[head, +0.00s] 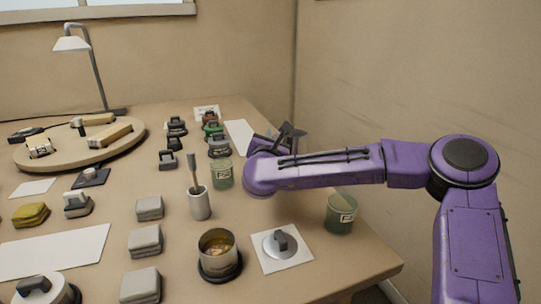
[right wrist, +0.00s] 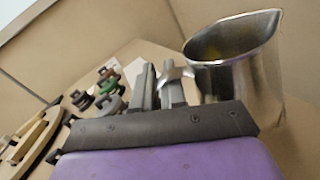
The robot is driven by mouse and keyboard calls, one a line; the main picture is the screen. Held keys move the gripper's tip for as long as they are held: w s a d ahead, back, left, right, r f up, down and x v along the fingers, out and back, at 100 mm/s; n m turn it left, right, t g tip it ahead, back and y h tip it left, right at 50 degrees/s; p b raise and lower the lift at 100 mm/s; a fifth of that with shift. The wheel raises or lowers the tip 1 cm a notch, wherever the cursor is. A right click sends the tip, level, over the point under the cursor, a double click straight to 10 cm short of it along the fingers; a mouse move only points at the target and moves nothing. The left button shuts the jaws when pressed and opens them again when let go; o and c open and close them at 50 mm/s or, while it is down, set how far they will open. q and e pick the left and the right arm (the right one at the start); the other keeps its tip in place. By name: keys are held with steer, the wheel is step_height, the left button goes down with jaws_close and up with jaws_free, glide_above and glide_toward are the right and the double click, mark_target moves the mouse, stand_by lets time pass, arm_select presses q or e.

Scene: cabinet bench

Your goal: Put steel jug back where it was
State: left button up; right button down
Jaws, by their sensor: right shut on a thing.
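The steel jug (right wrist: 240,65) shows in the right wrist view as a shiny, open-topped vessel with a pouring lip, just beyond my right gripper (right wrist: 163,88). The gripper's two grey fingers are shut on a thin metal part at the jug's side, which looks like its handle. In the head view my right gripper (head: 287,132) is at the table's right edge, near the back. I cannot make out the jug there; the gripper and purple arm seem to hide it. My left gripper is not in view.
A white sheet (head: 238,134) lies left of the gripper. A green glass (head: 222,174), a grey cup with a brush (head: 199,204) and a metal pot (head: 218,246) stand nearby. Another green glass (head: 340,214) stands below my arm. Several dark-handled stamps stand at the back.

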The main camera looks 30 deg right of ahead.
steer(key=shift+w+d+f+b, duration=0.2)
steer(key=shift+w+f, duration=0.1)
steer(key=shift+f, duration=0.65)
steer(key=shift+w+d+f+b, duration=0.15)
steer(key=shift+w+f, duration=0.15)
steer(key=shift+f, duration=0.65)
steer(key=shift+w+d+f+b, duration=0.1)
steer(key=shift+w+f+b, duration=0.15)
steer(key=shift+f, duration=0.7)
steer(key=c, duration=1.2)
jaws_free()
steer(key=shift+r, duration=0.1)
steer(key=shift+r+p, duration=0.15)
steer(key=shift+p, duration=0.2)
steer(key=v, duration=0.7)
steer(key=shift+s+a, duration=0.2)
